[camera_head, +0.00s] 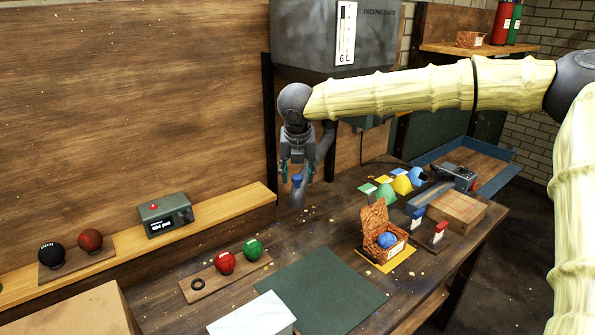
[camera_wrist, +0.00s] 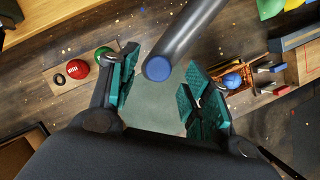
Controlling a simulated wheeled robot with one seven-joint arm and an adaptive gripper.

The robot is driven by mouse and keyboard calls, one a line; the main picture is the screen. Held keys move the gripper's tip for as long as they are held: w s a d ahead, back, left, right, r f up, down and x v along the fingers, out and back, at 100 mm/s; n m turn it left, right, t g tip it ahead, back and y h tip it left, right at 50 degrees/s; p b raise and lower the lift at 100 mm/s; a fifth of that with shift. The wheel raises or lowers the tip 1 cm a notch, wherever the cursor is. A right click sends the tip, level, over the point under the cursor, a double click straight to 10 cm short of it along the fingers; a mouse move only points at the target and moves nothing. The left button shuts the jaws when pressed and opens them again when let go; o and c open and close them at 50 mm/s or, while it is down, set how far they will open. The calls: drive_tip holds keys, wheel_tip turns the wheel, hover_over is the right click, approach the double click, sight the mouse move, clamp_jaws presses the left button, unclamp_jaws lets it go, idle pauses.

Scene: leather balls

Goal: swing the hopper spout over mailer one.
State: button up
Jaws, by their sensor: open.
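The grey hopper (camera_head: 335,35), marked "PACKING CHIPS" with a 6 L gauge, hangs at the back wall.
A red ball (camera_head: 225,263) and a green ball (camera_head: 252,249) sit on a board at left. Red and blue-topped stamps (camera_head: 438,234) and a wooden block (camera_head: 456,212) stand right of the box.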

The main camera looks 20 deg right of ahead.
drive_tip(key=shift+x, duration=0.9)
drive_tip(key=shift+r, duration=0.1)
clamp_jaws()
drive_tip(key=shift+d, duration=0.1)
